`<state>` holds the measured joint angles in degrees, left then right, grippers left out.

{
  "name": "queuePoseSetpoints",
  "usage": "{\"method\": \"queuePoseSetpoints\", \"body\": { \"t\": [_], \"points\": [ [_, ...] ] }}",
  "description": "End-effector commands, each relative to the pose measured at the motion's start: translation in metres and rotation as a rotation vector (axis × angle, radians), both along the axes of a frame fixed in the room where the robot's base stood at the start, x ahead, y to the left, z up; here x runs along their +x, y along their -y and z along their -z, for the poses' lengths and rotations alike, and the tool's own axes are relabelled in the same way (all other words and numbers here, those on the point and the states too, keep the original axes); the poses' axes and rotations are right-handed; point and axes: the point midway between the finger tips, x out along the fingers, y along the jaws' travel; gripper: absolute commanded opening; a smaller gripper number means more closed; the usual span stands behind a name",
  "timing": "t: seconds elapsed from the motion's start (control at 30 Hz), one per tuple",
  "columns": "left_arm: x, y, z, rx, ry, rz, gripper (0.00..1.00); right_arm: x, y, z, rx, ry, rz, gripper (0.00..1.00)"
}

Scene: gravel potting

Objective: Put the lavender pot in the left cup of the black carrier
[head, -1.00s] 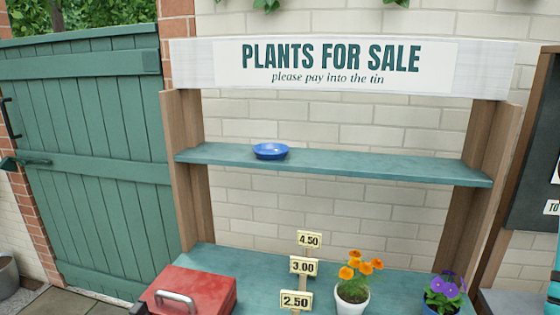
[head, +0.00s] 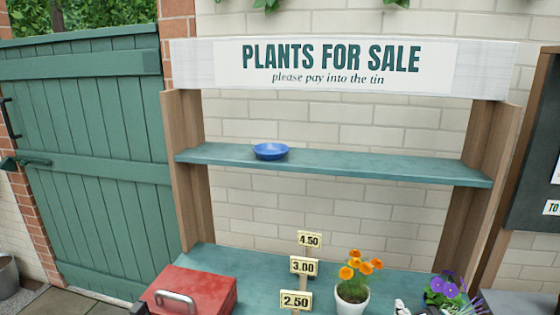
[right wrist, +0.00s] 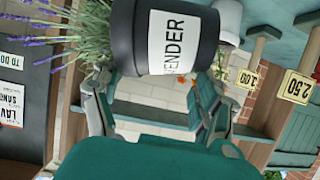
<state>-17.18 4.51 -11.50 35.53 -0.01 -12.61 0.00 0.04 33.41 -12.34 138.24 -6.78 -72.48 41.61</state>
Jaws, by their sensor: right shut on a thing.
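The lavender pot (right wrist: 126,40) is dark, with a white label reading "ENDER" in view, and lies sideways in the right wrist picture. My right gripper (right wrist: 155,100) is shut on it, one finger on each side. Its lavender stems (right wrist: 60,28) spread to the left there. The black carrier and my left gripper are not in view.
A marigold pot (head: 352,294) and a purple-flowered plant (head: 445,288) stand on the green bench (head: 255,264). Price signs (head: 303,266) and a red tin (head: 195,290) are to the left. A blue saucer (head: 270,151) sits on the otherwise empty shelf (head: 375,168).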

Motion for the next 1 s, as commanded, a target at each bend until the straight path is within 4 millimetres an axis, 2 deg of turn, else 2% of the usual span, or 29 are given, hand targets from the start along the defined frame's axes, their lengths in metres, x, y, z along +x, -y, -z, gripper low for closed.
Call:
{"method": "queuePoseSetpoints", "body": {
  "t": [0.03, 0.23, 0.43, 0.5, 0.7, 1.0],
  "points": [
    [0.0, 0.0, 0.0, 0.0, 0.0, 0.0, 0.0, -0.01, -0.014, 0.006, -0.002, -0.001, -0.044, 0.28],
    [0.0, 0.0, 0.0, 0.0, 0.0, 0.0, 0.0, -0.043, -0.06, 0.021, -0.001, 0.001, -0.193, 0.28],
    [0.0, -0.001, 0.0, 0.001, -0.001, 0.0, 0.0, -0.039, -0.088, 0.015, 0.006, 0.008, -0.171, 0.28],
    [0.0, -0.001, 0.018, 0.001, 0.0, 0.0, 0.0, -0.039, -0.087, 0.034, -0.004, 0.005, -0.17, 0.28],
    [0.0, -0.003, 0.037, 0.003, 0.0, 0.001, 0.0, -0.039, -0.086, 0.053, -0.004, 0.005, -0.169, 0.28],
    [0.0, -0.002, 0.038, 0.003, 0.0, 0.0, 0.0, -0.039, -0.087, 0.053, 0.001, 0.004, -0.167, 0.28]
  ]
}}
